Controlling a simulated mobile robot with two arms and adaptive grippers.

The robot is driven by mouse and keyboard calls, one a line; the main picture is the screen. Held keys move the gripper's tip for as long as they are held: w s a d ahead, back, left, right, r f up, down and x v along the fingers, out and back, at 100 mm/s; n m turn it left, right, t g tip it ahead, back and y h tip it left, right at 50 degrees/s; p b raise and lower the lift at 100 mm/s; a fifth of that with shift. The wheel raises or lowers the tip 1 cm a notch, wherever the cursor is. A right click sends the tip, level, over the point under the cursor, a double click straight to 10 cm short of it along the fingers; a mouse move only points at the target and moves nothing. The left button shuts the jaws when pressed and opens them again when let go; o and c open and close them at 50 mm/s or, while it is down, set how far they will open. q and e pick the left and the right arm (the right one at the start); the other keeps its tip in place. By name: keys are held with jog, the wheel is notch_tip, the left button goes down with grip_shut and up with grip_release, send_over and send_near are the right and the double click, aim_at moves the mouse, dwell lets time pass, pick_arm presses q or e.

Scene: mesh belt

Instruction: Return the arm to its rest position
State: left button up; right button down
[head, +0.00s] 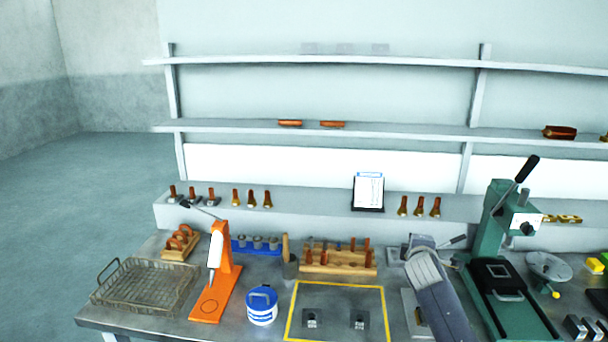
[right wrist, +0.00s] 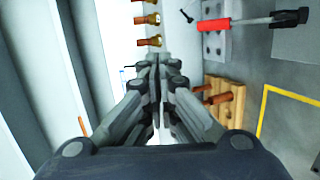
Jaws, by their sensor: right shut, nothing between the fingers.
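My right gripper (right wrist: 157,65) fills the middle of the right wrist view, its fingers shut together with nothing between them. In the head view my right arm reaches up from the bottom, right of centre, with the gripper (head: 421,242) at its far end, above the bench and to the right of the wooden tool rack (head: 340,268). The rack also shows right of the fingers in the right wrist view (right wrist: 237,90), apart from them. The fingertips are hard to make out in the head view. My left gripper is not in view.
A green press (head: 497,250) stands close to the right of my arm. A yellow-framed area (head: 337,287), a blue-and-white tub (head: 262,306), an orange stand (head: 220,280) and a wire basket (head: 122,293) lie to the left. Brass-tipped stamps (head: 420,207) and a clipboard (head: 368,191) stand on the ledge behind.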

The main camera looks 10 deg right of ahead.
jog(key=s+a+f+m+g+y, duration=0.25)
jog(key=s+a+f, duration=0.25)
jog(key=s+f, duration=0.45)
jog(key=s+a+f+m+g+y, duration=0.1)
jog(key=s+a+f+m+g, duration=0.15)
jog(key=s+a+f, duration=0.5)
jog(key=s+a+f+m+g+y, duration=0.1)
jog(key=s+a+f+m+g, duration=0.15)
jog(key=s, duration=1.35)
jog(key=s+a+f+m+g+y, duration=0.15)
jog(key=s+a+m, duration=0.25)
jog(key=s, duration=1.1)
notch_tip(320, 180, down, 27)
jog(key=s+g+b, duration=0.2)
jog(key=b, duration=0.1)
jog(key=s+d+f+g+b, duration=0.1)
jog(key=s+d+f+b, duration=0.1)
jog(key=s+f, duration=1.5)
notch_tip(320, 180, down, 3)
jog(key=shift+d+f+b, duration=0.1)
jog(key=shift+d+b, duration=0.2)
jog(key=shift+d, duration=0.4)
